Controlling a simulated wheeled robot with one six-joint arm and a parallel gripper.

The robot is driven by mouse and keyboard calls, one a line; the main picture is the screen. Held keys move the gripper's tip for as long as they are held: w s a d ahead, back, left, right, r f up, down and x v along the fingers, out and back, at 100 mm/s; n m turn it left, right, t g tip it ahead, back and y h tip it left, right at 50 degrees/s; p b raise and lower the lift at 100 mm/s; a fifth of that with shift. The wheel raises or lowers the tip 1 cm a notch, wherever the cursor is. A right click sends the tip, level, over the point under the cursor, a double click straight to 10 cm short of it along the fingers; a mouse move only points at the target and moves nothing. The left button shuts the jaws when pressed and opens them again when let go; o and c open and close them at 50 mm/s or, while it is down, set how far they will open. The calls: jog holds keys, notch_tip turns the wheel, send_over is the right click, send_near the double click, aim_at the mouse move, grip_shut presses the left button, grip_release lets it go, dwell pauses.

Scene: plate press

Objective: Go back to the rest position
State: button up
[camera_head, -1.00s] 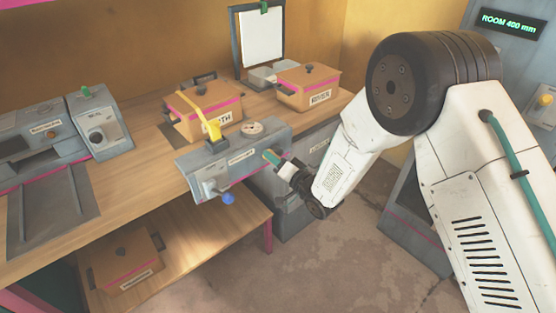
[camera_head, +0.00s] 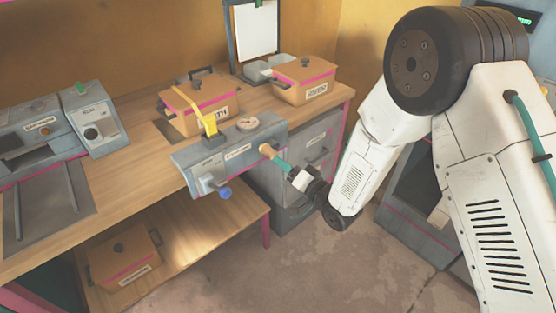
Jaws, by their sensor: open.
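My gripper (camera_head: 301,180) is at the lower end of my white arm, in front of the right end of the grey press unit (camera_head: 190,162). It is open; its fingers are small and hard to make out. A teal bar (camera_head: 282,161) with a tan end lies between the unit and my gripper. I cannot tell whether they touch. The unit has a round gauge, a yellow lever (camera_head: 207,124) and a blue knob (camera_head: 224,193).
Two lidded tan boxes, one (camera_head: 200,108) behind the unit and one (camera_head: 304,80) at the back right, stand on the wooden table (camera_head: 140,160). Another box (camera_head: 124,259) sits on the lower shelf. A grey machine (camera_head: 100,115) is at left. Floor (camera_head: 310,265) is open in front.

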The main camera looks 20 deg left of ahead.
jog(key=shift+s+d, duration=0.15)
jog(key=shift+d, duration=0.2)
